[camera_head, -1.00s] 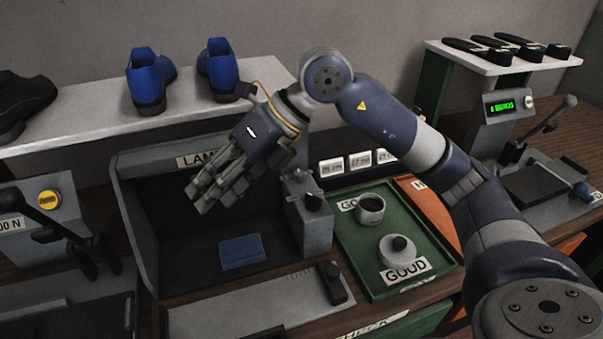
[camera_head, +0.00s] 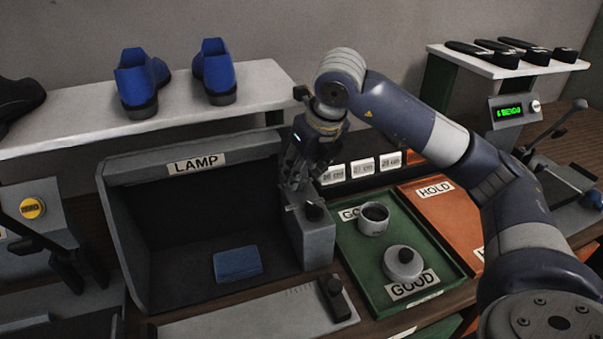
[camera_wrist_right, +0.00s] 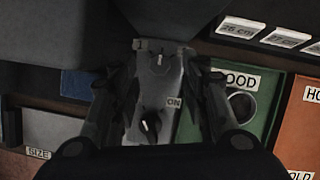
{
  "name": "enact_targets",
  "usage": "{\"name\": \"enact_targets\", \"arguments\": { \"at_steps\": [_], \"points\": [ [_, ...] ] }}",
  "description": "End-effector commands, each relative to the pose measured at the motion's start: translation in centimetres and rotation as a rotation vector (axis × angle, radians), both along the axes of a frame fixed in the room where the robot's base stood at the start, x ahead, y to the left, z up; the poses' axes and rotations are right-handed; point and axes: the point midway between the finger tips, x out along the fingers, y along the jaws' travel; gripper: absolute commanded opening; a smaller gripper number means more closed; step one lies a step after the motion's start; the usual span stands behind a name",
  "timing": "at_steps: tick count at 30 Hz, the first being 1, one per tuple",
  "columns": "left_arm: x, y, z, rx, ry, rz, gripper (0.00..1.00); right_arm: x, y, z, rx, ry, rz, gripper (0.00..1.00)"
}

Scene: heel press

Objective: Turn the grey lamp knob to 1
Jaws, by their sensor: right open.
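My right gripper (camera_head: 297,182) points down over the lamp's control box (camera_head: 312,242), at the right side of the dark LAMP booth (camera_head: 196,163). In the right wrist view my gripper (camera_wrist_right: 164,80) is open, its dark fingers on either side of the box. Between them a small grey knob (camera_wrist_right: 160,60) with a pale pointer sits by a label at the box's far end; its digits are hard to read. Contact with either knob cannot be told.
A blue block (camera_head: 238,264) lies in the booth. Blue shoes (camera_head: 213,72) stand on the shelf behind.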

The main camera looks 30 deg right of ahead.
Motion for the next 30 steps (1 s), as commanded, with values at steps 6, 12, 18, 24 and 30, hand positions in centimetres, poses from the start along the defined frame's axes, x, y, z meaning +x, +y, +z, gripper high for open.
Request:
{"name": "enact_targets", "arguments": {
  "at_steps": [6, 12, 18, 24, 30],
  "points": [
    [-0.1, 0.0, 0.3, -0.001, 0.001, -0.001, 0.31, 0.9, 0.0, -2.1, 0.001, 0.001, -0.002, 0.41],
    [-0.1, 0.0, 0.3, 0.000, 0.002, -0.001, 0.31, 1.0, 0.0, -2.4, 0.001, -0.001, -0.001, 0.41],
    [-0.1, 0.0, 0.3, 0.000, 0.002, -0.001, 0.31, 1.0, 0.0, -2.4, 0.001, 0.000, -0.001, 0.25],
    [-0.2, 0.0, 0.3, -0.001, 0.002, 0.000, 0.31, 1.0, 0.0, -2.4, 0.001, 0.000, -0.001, 0.00],
    [-0.2, 0.0, 0.2, -0.001, 0.002, 0.000, 0.31, 1.0, 0.0, -2.4, 0.001, -0.001, 0.010, 0.00]
  ]
}}
